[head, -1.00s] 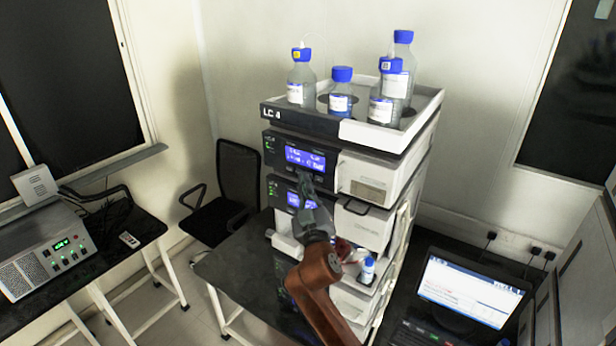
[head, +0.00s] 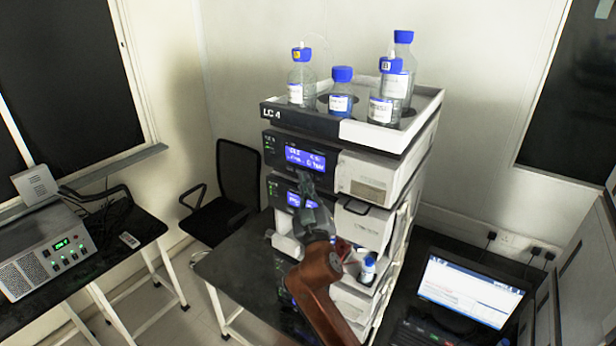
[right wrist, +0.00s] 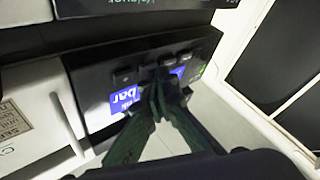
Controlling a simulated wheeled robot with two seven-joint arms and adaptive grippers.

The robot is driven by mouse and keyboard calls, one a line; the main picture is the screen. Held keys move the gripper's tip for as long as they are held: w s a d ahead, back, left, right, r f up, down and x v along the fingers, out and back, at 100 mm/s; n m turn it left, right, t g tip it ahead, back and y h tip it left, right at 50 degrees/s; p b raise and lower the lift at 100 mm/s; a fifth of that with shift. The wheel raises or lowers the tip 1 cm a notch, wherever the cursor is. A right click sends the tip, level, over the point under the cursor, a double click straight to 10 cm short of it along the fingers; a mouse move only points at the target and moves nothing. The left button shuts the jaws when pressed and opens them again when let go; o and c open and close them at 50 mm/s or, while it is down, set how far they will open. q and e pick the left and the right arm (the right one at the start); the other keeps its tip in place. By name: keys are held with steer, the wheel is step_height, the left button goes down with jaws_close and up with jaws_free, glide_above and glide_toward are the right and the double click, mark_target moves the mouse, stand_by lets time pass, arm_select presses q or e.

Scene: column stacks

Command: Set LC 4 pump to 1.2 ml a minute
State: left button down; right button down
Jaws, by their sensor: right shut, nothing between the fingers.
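The LC 4 stack (head: 300,120) stands on the dark bench, its name on the black top tray front. The upper module just below has a lit blue display (head: 305,157) with white text too small to read surely. In the right wrist view the shut fingertips (right wrist: 158,78) are close to a row of dark buttons (right wrist: 155,72) on a black panel. Whether they touch a button I cannot tell. My left gripper is not in view.
Blue-capped bottles (head: 342,90) stand on the stack's top tray. A second module below has another blue display (head: 295,200). A grey device (head: 45,255) sits on the left bench.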

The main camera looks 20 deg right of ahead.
steer(key=shift+s+a, duration=0.4)
steer(key=shift+a, duration=0.15)
steer(key=s+a, duration=0.1)
steer(key=a, duration=0.1)
steer(key=s+a, duration=0.2)
stand_by(0.5)
steer(key=shift+d, duration=0.1)
stand_by(1.5)
